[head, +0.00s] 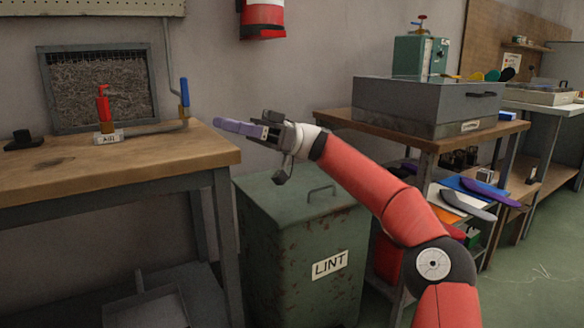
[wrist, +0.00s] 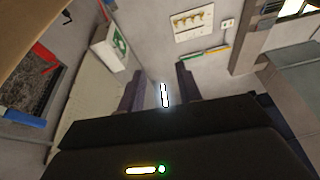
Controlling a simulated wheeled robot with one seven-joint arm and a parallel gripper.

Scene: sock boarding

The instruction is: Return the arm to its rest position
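My red arm (head: 365,178) reaches up and left across the head view. My gripper (head: 226,124), with purple fingers, is held in the air above the green lint bin (head: 300,240), near the right end of the wooden bench. In the wrist view my gripper (wrist: 157,78) shows its two dark fingers apart, with plain wall between them and nothing held. The gripper touches nothing that I can see.
The wooden bench (head: 190,152) on the left bears a red-handled valve (head: 104,110) and a blue-handled lever (head: 184,92). On the right, a grey box (head: 430,105) stands on a wooden-topped table (head: 420,142), with sock boards (head: 470,205) below. Floor is free at far right.

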